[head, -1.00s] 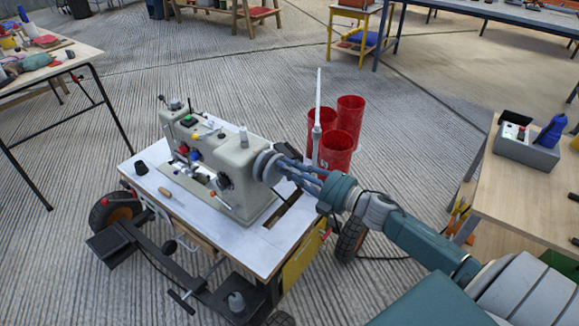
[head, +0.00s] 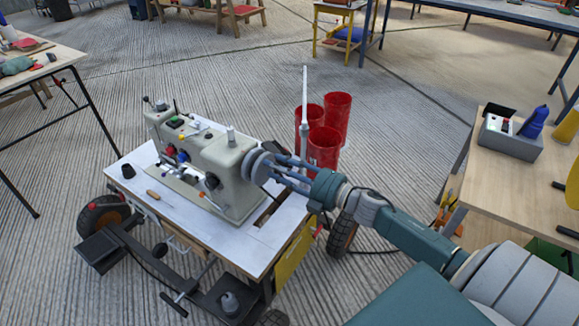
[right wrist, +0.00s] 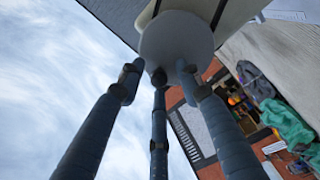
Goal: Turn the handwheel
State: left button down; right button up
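A cream sewing machine (head: 225,160) stands on a white-topped wheeled table (head: 178,209). Its round pale handwheel (head: 260,168) is at the machine's right end. My right gripper (head: 277,170) reaches in from the right, its dark blue fingers at the handwheel. In the right wrist view, the handwheel (right wrist: 177,42) is a pale disc straight ahead. The three fingers of my right gripper (right wrist: 158,75) are spread apart, their tips close to the disc's face and near edge. I cannot tell whether they touch it. My left gripper is not in view.
Red bins (head: 324,147) and a white upright pole (head: 304,100) stand just behind my right gripper. A wooden table (head: 500,190) with a grey box (head: 510,138) is at the right. Another table (head: 40,72) is at the left. Open floor lies between.

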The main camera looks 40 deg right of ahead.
jog(key=v, duration=1.1)
jog(key=shift+s+d, duration=0.15)
jog(key=shift+s, duration=0.15)
jog(key=shift+f, duration=0.15)
